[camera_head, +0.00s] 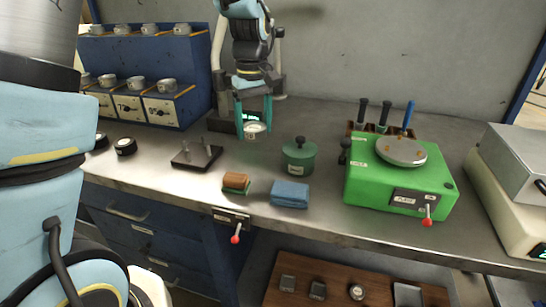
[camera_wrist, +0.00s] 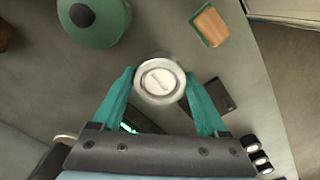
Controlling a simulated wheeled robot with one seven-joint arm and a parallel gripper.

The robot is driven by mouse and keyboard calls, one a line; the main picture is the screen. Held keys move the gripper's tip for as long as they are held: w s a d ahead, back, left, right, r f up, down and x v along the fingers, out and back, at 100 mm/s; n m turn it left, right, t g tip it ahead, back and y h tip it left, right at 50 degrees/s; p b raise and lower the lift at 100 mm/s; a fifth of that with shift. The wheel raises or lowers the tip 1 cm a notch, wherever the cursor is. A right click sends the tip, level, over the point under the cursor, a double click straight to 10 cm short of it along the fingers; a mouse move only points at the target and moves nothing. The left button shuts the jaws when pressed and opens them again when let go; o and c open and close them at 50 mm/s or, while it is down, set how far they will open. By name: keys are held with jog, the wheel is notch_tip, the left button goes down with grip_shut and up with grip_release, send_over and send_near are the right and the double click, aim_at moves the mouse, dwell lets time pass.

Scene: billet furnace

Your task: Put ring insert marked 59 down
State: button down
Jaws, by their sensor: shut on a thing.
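My gripper (camera_head: 254,119) has teal fingers and hangs above the steel bench, pointing down. It is shut on a silver ring insert (camera_head: 254,130), which sits low between the fingertips. In the wrist view the ring insert (camera_wrist: 160,79) shows as a round metal piece with a raised rim, between the two fingers of my gripper (camera_wrist: 160,88). No number on it can be read. The ring insert appears to be above the bench top, though the exact gap cannot be told.
A black pegged stand (camera_head: 196,155) is left of my gripper, a green lidded pot (camera_head: 299,157) right. An orange-and-green block (camera_head: 236,183) and blue cloth (camera_head: 290,194) lie in front. A green machine (camera_head: 400,185) stands right. A blue rack (camera_head: 195,62) holds several similar rings at left.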

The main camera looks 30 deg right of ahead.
aim_at(254, 127)
jog(key=shift+f+p, duration=0.9)
jog(key=shift+f, duration=3.5)
jog(key=shift+f, duration=0.15)
grip_release()
notch_tip(254, 127, up, 12)
jog(key=shift+r+b, duration=0.15)
jog(key=shift+b, duration=0.85)
jog(key=s+a+f, duration=0.2)
jog(key=a, duration=1.3)
jog(key=s+a+f+m+t, duration=0.1)
jog(key=a+f, duration=0.2)
jog(key=a, duration=1.2)
jog(key=shift+s+a+f+m+t, duration=0.2)
jog(key=shift+s+f+m+t, duration=0.1)
jog(key=shift+s, duration=0.1)
